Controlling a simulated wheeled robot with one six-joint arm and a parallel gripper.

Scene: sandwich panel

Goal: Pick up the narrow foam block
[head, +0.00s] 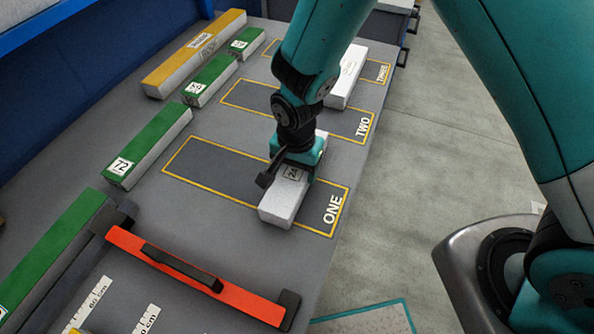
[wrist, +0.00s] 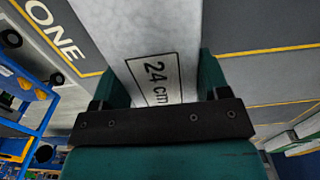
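A white foam block (head: 284,200) marked "24 cm" lies on the grey table in the yellow-outlined bay ONE. Its near end sticks out toward the bay's lower edge. My gripper (head: 300,158) is down over the block's far part, and the arm hides that part. In the wrist view, the block (wrist: 140,35) runs between the two teal fingers of my gripper (wrist: 160,88), one on each side. I see no clear gap, but cannot tell whether they press on it. Another white block (head: 349,70) lies near bays TWO and THREE, partly behind my arm.
Green-topped blocks, one marked 72 (head: 148,145), and a yellow-topped block (head: 195,55) line the table's left side. A red bar with a black handle (head: 195,275) lies in front. Bay TWO (head: 255,100) is mostly clear. Open floor (head: 400,190) lies right of the table.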

